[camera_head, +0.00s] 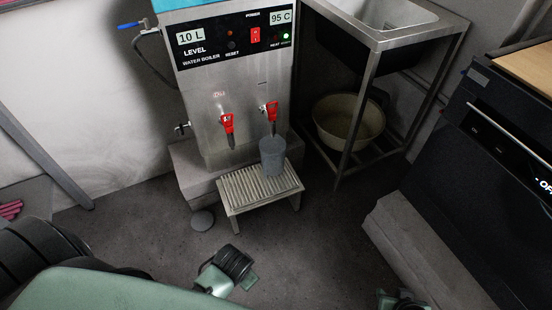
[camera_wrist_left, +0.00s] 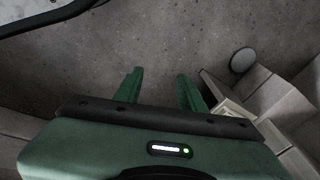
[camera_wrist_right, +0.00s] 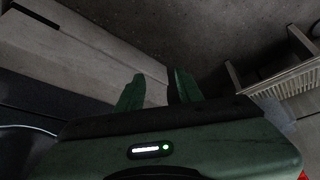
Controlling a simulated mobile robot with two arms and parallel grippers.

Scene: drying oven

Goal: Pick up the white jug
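The only jug-like vessel I see is a grey, open-topped one (camera_head: 272,160). It stands upright on the slatted drip stand (camera_head: 245,188), below the right red tap. It looks grey rather than white in this light. My left gripper (camera_wrist_left: 158,77) is open and empty over bare floor. Green and black parts of my arms show along the bottom of the head view.
The water boiler (camera_head: 205,120) stands behind the stand, with two red taps. A sink frame (camera_head: 368,95) with a beige basin (camera_head: 348,122) below is at the right. A black oven (camera_head: 500,150) stands on a pale step (camera_head: 415,250). A grey disc (camera_head: 202,221) lies on the floor.

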